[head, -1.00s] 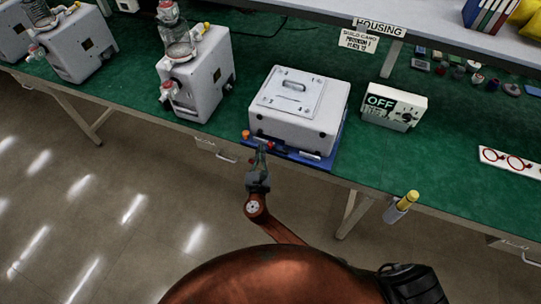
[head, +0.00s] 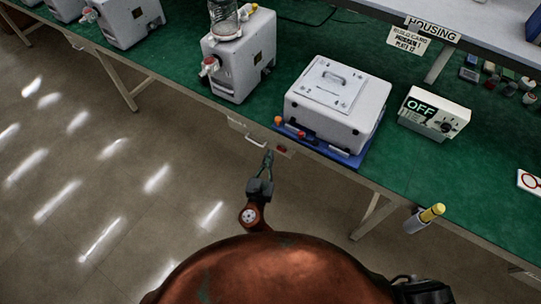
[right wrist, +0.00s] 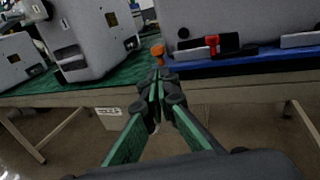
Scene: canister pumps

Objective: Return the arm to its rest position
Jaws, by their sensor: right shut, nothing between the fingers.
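My right gripper (head: 267,156) is shut and empty, out over the floor in front of the table's front edge, left of the white lidded housing (head: 336,103). In the right wrist view its fingers (right wrist: 158,76) are together, with nothing between them. The housing sits on a blue tray (head: 349,158) on the green table; the gripper looks apart from both. My left gripper is not in view.
White canister machines (head: 238,57) stand on the green table (head: 287,50) to the left. A control box reading OFF (head: 434,113) stands right of the housing. A yellow-topped holder (head: 424,219) hangs at the front edge. The floor (head: 110,190) in front is clear.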

